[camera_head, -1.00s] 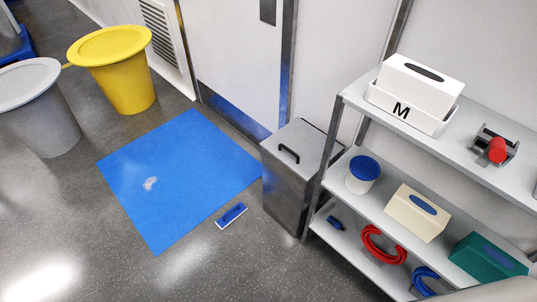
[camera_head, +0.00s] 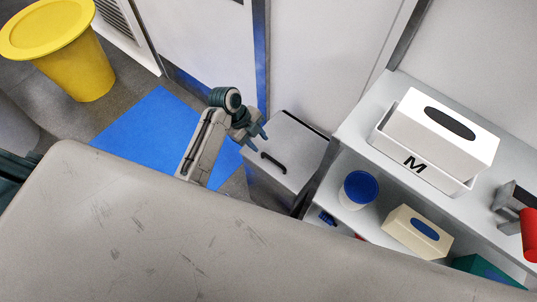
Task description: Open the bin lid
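The grey metal bin (camera_head: 262,180) stands between the door wall and the shelf unit. Its flat lid (camera_head: 292,150) is down, with a black bar handle (camera_head: 273,163) on top. My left gripper (camera_head: 258,137) is beside the lid's left edge, left of and a little above the handle in the picture. Its two fingers look apart with nothing between them, and it is not on the handle. My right gripper is not in view. The lower part of the bin is hidden behind a large scuffed grey surface in the foreground.
A shelf unit (camera_head: 353,127) stands close on the bin's right, carrying a white box marked M (camera_head: 440,130), a blue-lidded tub (camera_head: 358,190) and a cream box (camera_head: 417,232). A blue mat (camera_head: 150,128) lies left of the bin. A yellow bin (camera_head: 75,65) stands far left.

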